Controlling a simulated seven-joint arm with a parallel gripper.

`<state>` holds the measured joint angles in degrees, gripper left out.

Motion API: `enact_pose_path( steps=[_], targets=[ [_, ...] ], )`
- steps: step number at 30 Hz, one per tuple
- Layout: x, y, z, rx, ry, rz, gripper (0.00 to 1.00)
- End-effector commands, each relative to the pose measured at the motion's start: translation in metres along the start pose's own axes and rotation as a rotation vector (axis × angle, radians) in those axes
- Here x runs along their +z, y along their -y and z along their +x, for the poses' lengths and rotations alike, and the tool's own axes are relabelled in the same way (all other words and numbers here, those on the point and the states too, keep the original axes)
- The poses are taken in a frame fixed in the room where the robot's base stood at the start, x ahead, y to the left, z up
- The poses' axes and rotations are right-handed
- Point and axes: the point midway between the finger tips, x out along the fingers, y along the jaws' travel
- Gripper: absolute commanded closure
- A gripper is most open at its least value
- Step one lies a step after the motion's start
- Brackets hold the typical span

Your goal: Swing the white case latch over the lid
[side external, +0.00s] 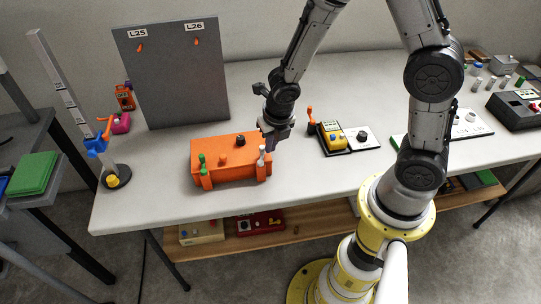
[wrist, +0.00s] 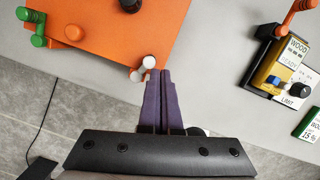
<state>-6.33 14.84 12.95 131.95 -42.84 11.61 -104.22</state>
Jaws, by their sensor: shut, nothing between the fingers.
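The orange case (side external: 213,150) sits near the table's front edge. Its white latch (side external: 261,157) is at the front right corner, with a white upper end and a greyish part below. In the wrist view the white latch (wrist: 148,62) shows at the case's corner, just left of my fingertips. My gripper (side external: 269,143) is shut and empty, with its dark purple fingers (wrist: 160,74) close beside the latch. I cannot tell whether they touch it. The case's green latch (side external: 203,162) is at the front left; it also shows in the wrist view (wrist: 37,28).
A black knob (side external: 240,139) and an orange knob (side external: 222,158) are on the case. A yellow device (side external: 333,138) with an orange lever stands to the right. A grey panel (side external: 172,75) stands behind the case. The table between case and device is clear.

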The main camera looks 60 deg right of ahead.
Motion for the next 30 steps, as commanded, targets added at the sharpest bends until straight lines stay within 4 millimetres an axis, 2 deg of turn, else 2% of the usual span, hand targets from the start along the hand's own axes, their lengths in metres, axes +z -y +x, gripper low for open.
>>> enact_pose_path(
  steps=[11,21,30],
  targets=[
    [0.001,-0.001,0.0,0.0,0.0,-0.001,1.0],
    [-0.004,-0.013,-0.001,0.0,0.0,-0.002,1.0],
    [-0.005,-0.015,-0.001,0.0,0.0,0.0,1.0]
  ],
)
